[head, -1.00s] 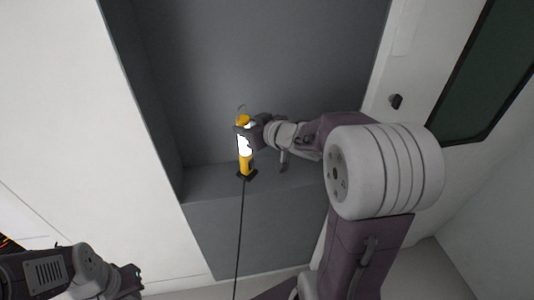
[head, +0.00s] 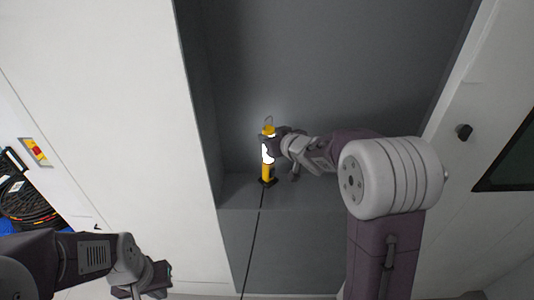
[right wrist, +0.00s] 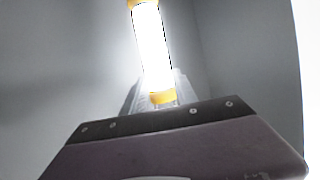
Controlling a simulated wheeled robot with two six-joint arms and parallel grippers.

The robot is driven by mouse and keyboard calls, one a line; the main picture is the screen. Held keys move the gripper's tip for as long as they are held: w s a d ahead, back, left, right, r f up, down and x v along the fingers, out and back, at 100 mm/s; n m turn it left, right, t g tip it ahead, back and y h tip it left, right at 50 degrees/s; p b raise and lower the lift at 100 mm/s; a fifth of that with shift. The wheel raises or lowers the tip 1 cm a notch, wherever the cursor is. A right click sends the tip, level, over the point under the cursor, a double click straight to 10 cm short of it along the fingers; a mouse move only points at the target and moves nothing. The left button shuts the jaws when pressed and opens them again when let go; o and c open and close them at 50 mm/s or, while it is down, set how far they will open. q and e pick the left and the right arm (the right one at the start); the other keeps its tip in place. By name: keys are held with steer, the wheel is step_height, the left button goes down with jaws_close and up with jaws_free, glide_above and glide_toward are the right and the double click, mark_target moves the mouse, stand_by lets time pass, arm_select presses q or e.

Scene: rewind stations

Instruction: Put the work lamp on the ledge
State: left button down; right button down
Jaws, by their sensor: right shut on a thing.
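The work lamp (head: 267,174) is a yellow tube with a bright white lit section, a hook on top and a dark foot. It stands about upright at the ledge (head: 290,194) in the grey recess, with a black cord running down from it. I cannot tell whether its foot touches the ledge. My right gripper (head: 270,143) is shut on the lamp's upper part. In the right wrist view the lit lamp (right wrist: 151,50) rises beyond my gripper; its lower end is hidden. My left gripper (head: 156,283) is low at the left, away from the lamp; its fingers are unclear.
The recess has grey side and back walls (head: 330,60). A white panel (head: 110,110) stands at left, with a yellow and red switch (head: 37,151) and a coiled dark cable (head: 25,195) beyond. The ledge beside the lamp looks clear.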

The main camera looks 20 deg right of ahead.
steer(key=f, duration=0.1)
steer(key=w+f+b, duration=0.1)
steer(key=a+f, duration=0.1)
steer(key=f, duration=0.1)
steer(key=shift+w+a+f+b, duration=0.1)
steer(key=shift+w+b, duration=0.15)
steer(key=shift+b, duration=0.05)
steer(key=shift+f, duration=0.4)
steer(key=shift+w, duration=0.15)
steer(key=shift+f, duration=0.1)
steer(key=c, duration=1.4)
jaws_free()
steer(key=shift+f, duration=0.15)
steer(key=o, duration=0.4)
steer(key=shift+o, duration=0.2)
